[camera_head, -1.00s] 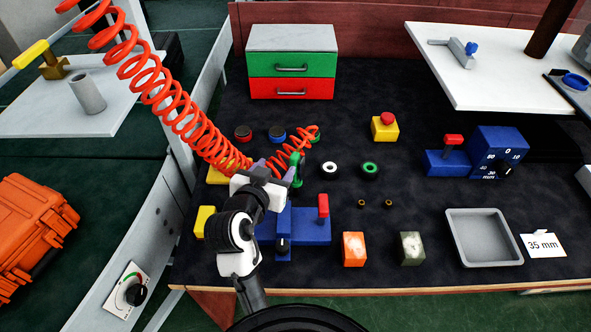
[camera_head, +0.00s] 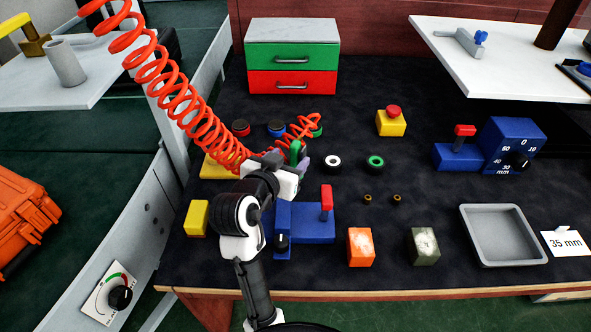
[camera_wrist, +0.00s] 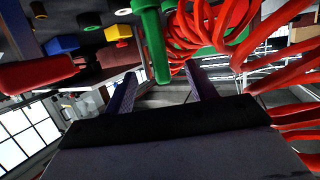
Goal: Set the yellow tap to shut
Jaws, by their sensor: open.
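The yellow tap (camera_head: 14,25) is at the top left corner of the head view. Its yellow lever is above a dull brass body (camera_head: 35,47) at the white side table, and the lever's left end is near the picture edge. My gripper (camera_head: 298,165) is far to its right, over the dark bench, among red coils and a green upright piece (camera_head: 297,152). In the wrist view my gripper (camera_wrist: 160,88) has its two fingers apart, with a green rod (camera_wrist: 152,40) showing between and beyond them. I cannot tell whether they touch it. The tap is not recognisable in the wrist view.
A red coiled hose (camera_head: 185,100) runs from top left to the bench beside my gripper. A blue fixture with a red lever (camera_head: 326,200) stands close to my arm. A grey cylinder (camera_head: 64,65) stands on the side table (camera_head: 95,88). An orange case (camera_head: 22,215) is at left.

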